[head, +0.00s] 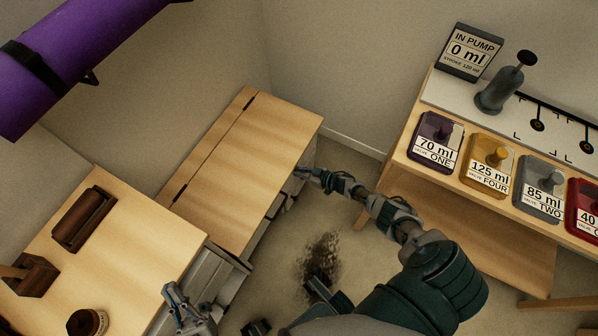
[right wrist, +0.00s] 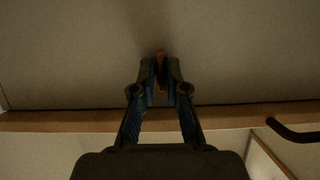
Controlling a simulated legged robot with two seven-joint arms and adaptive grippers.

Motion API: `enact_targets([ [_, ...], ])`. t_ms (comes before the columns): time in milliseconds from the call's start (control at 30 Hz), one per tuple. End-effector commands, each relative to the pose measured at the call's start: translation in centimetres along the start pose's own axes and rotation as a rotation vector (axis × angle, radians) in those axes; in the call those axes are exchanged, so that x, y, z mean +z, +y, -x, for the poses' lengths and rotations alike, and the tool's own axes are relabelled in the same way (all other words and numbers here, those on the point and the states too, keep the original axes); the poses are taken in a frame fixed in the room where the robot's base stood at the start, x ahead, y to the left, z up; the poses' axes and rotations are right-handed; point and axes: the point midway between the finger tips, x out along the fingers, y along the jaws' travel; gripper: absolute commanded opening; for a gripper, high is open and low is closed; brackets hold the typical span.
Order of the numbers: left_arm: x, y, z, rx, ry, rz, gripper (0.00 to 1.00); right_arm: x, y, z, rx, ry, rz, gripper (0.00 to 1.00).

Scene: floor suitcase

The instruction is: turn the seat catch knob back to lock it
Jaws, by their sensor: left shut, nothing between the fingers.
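The wooden bench seat (head: 254,150) lies flat, with dark hinges along its back strip. My right gripper (head: 303,173) is at the bench's front edge, under the lid's right corner. In the right wrist view its two fingers (right wrist: 160,75) are close together on a narrow orange-brown piece, which looks like the seat catch knob (right wrist: 160,62). The fingers cover most of it, and its turn angle cannot be read. In the head view the knob is hidden by the gripper. My left gripper (head: 172,292) is shut and empty, beside the near wooden cabinet.
The wooden cabinet (head: 135,225) at left carries a dark brown roller-like block and a round jar (head: 87,322). A purple roll (head: 75,55) hangs at upper left. A shelf at right holds labelled valve blocks (head: 435,140) and a pump (head: 497,90).

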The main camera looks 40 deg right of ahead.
Motion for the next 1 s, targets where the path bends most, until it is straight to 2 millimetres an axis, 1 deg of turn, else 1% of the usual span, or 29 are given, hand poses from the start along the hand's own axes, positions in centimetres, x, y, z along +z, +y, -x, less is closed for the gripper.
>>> enact_targets([
  [33,0.1,0.0,0.1,0.000,-0.001,0.000,0.00,0.5,0.1,0.2,0.003,-0.009,-0.001,0.28],
  [67,0.1,0.0,0.1,0.000,-0.001,0.000,0.00,0.5,0.1,0.2,0.002,-0.007,-0.001,0.35],
  [667,-0.2,-0.1,0.0,-0.001,0.003,-0.001,0.00,-0.2,-0.2,0.0,0.003,0.006,0.015,0.35],
  [767,-0.5,0.0,-0.2,0.000,0.006,-0.002,0.00,-0.4,-0.3,0.0,0.022,0.009,0.060,0.35],
  [867,-0.8,0.1,-0.4,0.001,0.010,-0.003,0.00,-0.4,-0.4,0.0,0.058,0.009,0.143,0.35],
  [1000,-1.0,0.1,-0.5,0.002,0.013,-0.003,0.00,-0.3,-0.6,-0.1,0.124,0.011,0.298,0.35],
])
